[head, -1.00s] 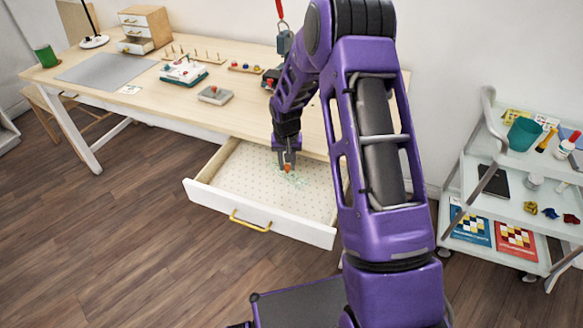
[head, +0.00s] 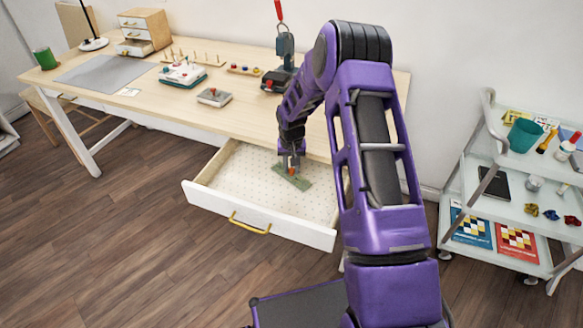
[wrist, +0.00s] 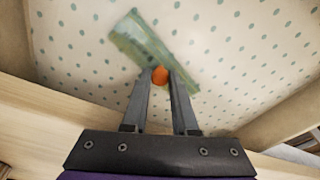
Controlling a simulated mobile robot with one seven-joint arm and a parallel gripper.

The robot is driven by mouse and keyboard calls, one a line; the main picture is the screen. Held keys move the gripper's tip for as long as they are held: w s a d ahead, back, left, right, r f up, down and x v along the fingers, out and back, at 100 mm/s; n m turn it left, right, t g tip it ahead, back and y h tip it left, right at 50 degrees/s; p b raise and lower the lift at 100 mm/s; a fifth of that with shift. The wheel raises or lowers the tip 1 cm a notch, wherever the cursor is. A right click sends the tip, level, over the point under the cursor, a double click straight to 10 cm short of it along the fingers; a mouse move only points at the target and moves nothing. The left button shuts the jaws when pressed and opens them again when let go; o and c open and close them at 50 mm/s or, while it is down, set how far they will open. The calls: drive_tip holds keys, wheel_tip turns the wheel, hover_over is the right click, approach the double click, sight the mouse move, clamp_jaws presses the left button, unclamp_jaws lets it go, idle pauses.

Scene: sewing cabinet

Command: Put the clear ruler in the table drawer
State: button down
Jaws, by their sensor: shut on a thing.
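The clear ruler (head: 303,183) is a greenish see-through strip with an orange knob. It is inside the open table drawer (head: 205,202), over the dotted bottom. My gripper (head: 292,168) points down into the drawer with its fingertips at the knob. In the wrist view, the fingers (wrist: 161,78) are closed on the orange knob, and the ruler (wrist: 138,40) extends slantwise beyond them to both sides. I cannot tell whether the ruler touches the drawer bottom (wrist: 240,45).
The drawer has a yellow handle (head: 250,223) and looks otherwise empty. The wooden tabletop (head: 150,105) above its back holds a grey box (head: 214,97) and a press (head: 285,50). A white shelf cart (head: 510,190) stands at the right.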

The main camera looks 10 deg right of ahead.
sight(291, 180)
drive_tip(key=c, duration=0.7)
unclamp_jaws()
drive_tip(key=shift+f, duration=0.1)
drive_tip(key=r, duration=0.4)
drive_tip(key=s+r+p, duration=0.1)
drive_tip(key=r, duration=0.3)
drive_tip(key=r+p, duration=0.1)
drive_tip(key=r, duration=0.3)
drive_tip(key=shift+s+a+r, duration=0.1)
drive_tip(key=shift+s+a, duration=0.1)
drive_tip(key=shift+s, duration=0.2)
